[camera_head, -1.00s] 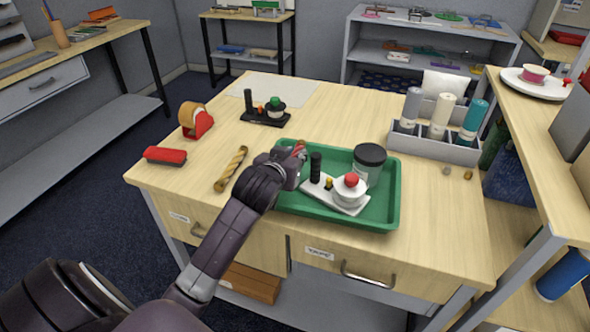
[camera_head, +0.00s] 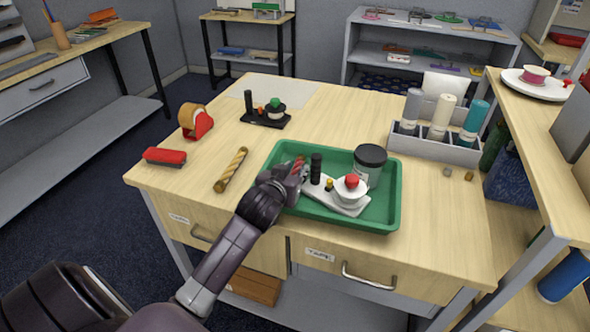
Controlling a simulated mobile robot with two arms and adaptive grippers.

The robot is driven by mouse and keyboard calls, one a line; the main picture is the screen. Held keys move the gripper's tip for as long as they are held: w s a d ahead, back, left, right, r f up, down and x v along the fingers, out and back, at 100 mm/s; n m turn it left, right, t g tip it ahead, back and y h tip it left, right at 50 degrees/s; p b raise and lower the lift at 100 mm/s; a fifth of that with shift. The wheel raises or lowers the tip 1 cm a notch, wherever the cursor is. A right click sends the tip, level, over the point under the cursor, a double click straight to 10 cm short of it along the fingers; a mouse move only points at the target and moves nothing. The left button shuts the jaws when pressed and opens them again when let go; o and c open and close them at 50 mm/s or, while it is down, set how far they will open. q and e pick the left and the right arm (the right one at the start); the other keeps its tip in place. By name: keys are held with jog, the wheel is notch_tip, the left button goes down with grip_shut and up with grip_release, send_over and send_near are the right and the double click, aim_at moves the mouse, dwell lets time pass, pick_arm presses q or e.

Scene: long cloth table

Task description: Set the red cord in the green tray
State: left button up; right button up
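The green tray (camera_head: 388,212) lies near the front edge of the table. My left gripper (camera_head: 299,171) is over the tray's left part. A red, twisted piece, the red cord (camera_head: 298,163), shows at its fingertips, and the gripper appears shut on it. The fingers hide most of the cord, and I cannot tell whether it touches the tray floor. In the tray are a white holder with a black peg (camera_head: 316,168) and a red-topped white knob (camera_head: 351,189), and a dark-lidded jar (camera_head: 368,165). My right gripper is not in view.
A grey rack (camera_head: 436,148) with several rolls is at the right. The table's middle is clear.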

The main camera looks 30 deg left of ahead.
pick_arm(q)
jog(key=shift+r, duration=0.1)
jog(key=v, duration=1.2)
jog(key=shift+s, duration=0.1)
